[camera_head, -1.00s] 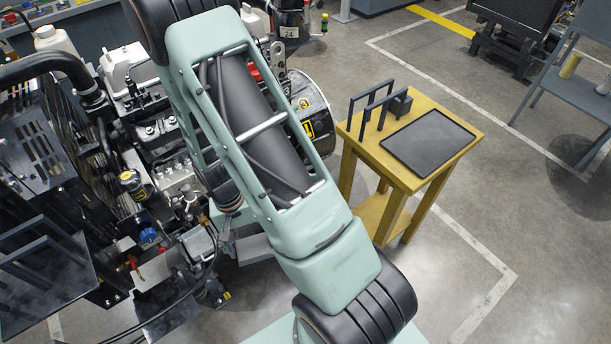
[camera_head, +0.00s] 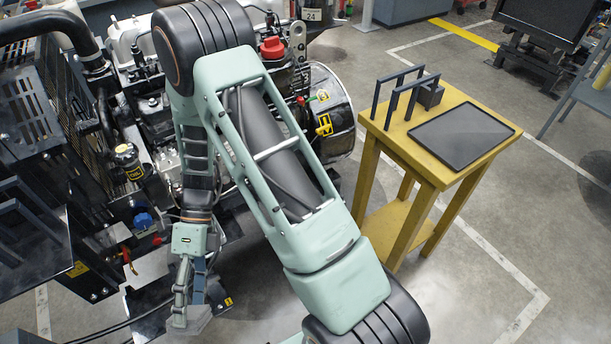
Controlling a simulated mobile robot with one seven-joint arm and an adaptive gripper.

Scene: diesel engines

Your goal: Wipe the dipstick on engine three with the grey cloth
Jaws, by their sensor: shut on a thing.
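My gripper (camera_head: 182,318) hangs low in front of the engine (camera_head: 165,135), fingers pointing down. It is shut on a small grey piece (camera_head: 198,319) that looks like the grey cloth; its shape is partly hidden by the fingers. The cloth hangs in the air, apart from the engine. I cannot make out the dipstick for sure. A yellow-marked part (camera_head: 323,125) shows at the engine's right side and a red-handled part (camera_head: 128,258) low on its left. My arm hides the engine's middle. No engine number is readable.
A yellow stand (camera_head: 424,170) is at the right, with a black tray (camera_head: 462,134) and a dark rack (camera_head: 398,98) on top. Dark metal shelves or guards (camera_head: 28,240) lie at the left. Grey floor (camera_head: 480,290) is open at lower right.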

